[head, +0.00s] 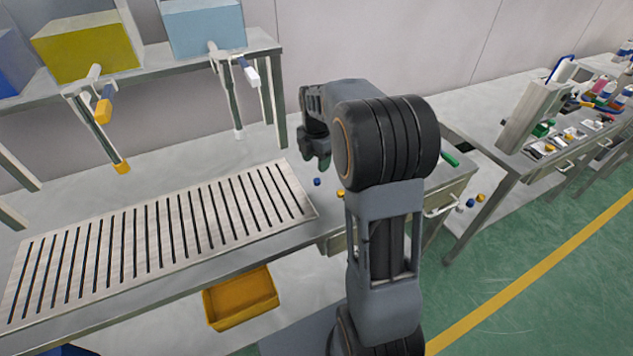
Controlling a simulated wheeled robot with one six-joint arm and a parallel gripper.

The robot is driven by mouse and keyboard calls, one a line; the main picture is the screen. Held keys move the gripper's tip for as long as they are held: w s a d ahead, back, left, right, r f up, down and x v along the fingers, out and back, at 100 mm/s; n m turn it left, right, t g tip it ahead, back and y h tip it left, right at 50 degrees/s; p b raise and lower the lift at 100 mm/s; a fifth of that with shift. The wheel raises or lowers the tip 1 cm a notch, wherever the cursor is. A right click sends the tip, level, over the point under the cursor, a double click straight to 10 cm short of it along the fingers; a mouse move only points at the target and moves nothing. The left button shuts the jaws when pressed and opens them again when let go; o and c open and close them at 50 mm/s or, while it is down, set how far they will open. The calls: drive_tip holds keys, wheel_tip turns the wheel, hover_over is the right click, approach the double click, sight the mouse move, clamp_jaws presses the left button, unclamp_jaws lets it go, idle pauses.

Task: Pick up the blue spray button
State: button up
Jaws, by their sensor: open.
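A small blue button (317,182), which looks like the spray button, lies on the metal bench just right of the slotted grate. My gripper (318,160) is open and points down above and close to the blue button, with a small gap between them in the picture. It looks empty. My arm hides part of the bench to the right.
A small yellow piece (340,193) lies right of the blue button, close to my arm. The slotted grate (160,235) fills the bench's left part. Behind stands a raised shelf with yellow (88,48) and light blue (203,29) tanks and hanging nozzles. A cluttered table (530,165) is at right.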

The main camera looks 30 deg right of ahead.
sight(317, 180)
drive_tip(key=shift+s+d+f, duration=0.1)
drive_tip(key=shift+f, duration=3.55)
clamp_jaws()
drive_tip(key=shift+r, duration=0.1)
